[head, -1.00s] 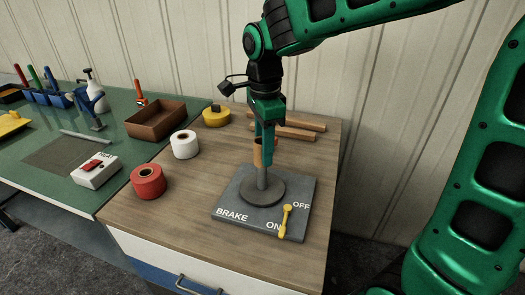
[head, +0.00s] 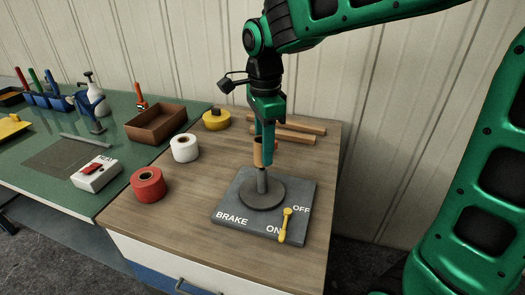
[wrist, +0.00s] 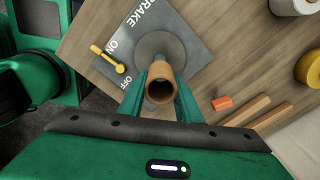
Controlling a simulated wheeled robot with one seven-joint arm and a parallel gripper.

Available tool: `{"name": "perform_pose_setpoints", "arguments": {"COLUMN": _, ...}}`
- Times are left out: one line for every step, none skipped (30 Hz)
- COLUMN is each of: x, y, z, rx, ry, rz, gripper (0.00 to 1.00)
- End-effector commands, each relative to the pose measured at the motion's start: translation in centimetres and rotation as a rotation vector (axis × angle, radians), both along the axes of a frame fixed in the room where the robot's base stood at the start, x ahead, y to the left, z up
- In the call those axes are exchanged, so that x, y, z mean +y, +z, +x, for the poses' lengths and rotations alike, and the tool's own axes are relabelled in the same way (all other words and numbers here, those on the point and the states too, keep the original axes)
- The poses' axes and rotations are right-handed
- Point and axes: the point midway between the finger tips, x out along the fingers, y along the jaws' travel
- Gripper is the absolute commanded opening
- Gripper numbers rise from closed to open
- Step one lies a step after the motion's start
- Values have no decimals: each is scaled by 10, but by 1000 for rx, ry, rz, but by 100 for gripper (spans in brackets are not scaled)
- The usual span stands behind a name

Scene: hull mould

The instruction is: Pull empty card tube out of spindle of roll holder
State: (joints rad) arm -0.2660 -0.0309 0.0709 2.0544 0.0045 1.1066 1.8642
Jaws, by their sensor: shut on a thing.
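The brown card tube (head: 259,152) is upright between the fingers of my gripper (head: 266,145), which is shut on it. In the wrist view the tube (wrist: 160,88) shows its open end, held between the two green fingertips. The grey spindle (head: 262,184) of the roll holder (head: 235,200) stands on its round base just below the tube. The tube's lower end is at about the height of the spindle top; I cannot tell whether the tip is still inside it. The yellow brake lever (head: 285,225) lies by the ON and OFF marks.
Red (head: 147,185) and white (head: 184,148) rolls and a yellow roll (head: 216,119) stand to the left on the wooden top. Wooden bars (head: 300,130) lie behind my gripper. A brown tray (head: 156,124) and white sealer (head: 97,174) are on the green bench.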

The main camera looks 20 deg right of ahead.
Motion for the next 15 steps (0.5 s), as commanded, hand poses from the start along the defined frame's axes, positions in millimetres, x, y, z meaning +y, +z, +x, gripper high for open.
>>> {"name": "perform_pose_setpoints", "arguments": {"x": 0, "y": 4, "z": 0, "rx": -2, "ry": 0, "rz": 1, "gripper": 9}}
{"name": "perform_pose_setpoints", "arguments": {"x": 0, "y": 6, "z": 1, "rx": -2, "ry": 0, "rz": 1, "gripper": 9}}
{"name": "perform_pose_setpoints", "arguments": {"x": 0, "y": 9, "z": 1, "rx": -3, "ry": 0, "rz": 1, "gripper": 9}}
{"name": "perform_pose_setpoints", "arguments": {"x": 0, "y": 11, "z": 1, "rx": -2, "ry": 0, "rz": 1, "gripper": 9}}
{"name": "perform_pose_setpoints", "arguments": {"x": 0, "y": 13, "z": 0, "rx": -2, "ry": 0, "rz": 1, "gripper": 9}}
{"name": "perform_pose_setpoints", "arguments": {"x": 0, "y": 15, "z": 0, "rx": -1, "ry": 0, "rz": 0, "gripper": 9}}
{"name": "perform_pose_setpoints", "arguments": {"x": 0, "y": 16, "z": 0, "rx": -1, "ry": 0, "rz": 0, "gripper": 9}}
{"name": "perform_pose_setpoints", "arguments": {"x": 0, "y": 17, "z": 0, "rx": -1, "ry": 0, "rz": 0, "gripper": 9}}
{"name": "perform_pose_setpoints", "arguments": {"x": 0, "y": 18, "z": 0, "rx": -1, "ry": 0, "rz": 0, "gripper": 9}}
{"name": "perform_pose_setpoints", "arguments": {"x": 0, "y": 18, "z": 0, "rx": -1, "ry": 0, "rz": 0, "gripper": 9}}
{"name": "perform_pose_setpoints", "arguments": {"x": 0, "y": 18, "z": 0, "rx": -1, "ry": 0, "rz": 0, "gripper": 9}}
{"name": "perform_pose_setpoints", "arguments": {"x": 0, "y": 18, "z": 0, "rx": -1, "ry": 0, "rz": 0, "gripper": 9}}
{"name": "perform_pose_setpoints", "arguments": {"x": 0, "y": 18, "z": 0, "rx": -1, "ry": 0, "rz": 0, "gripper": 9}}
{"name": "perform_pose_setpoints", "arguments": {"x": 0, "y": 18, "z": 0, "rx": -1, "ry": 0, "rz": 0, "gripper": 9}}
{"name": "perform_pose_setpoints", "arguments": {"x": 0, "y": 18, "z": 0, "rx": -1, "ry": 0, "rz": 0, "gripper": 9}}
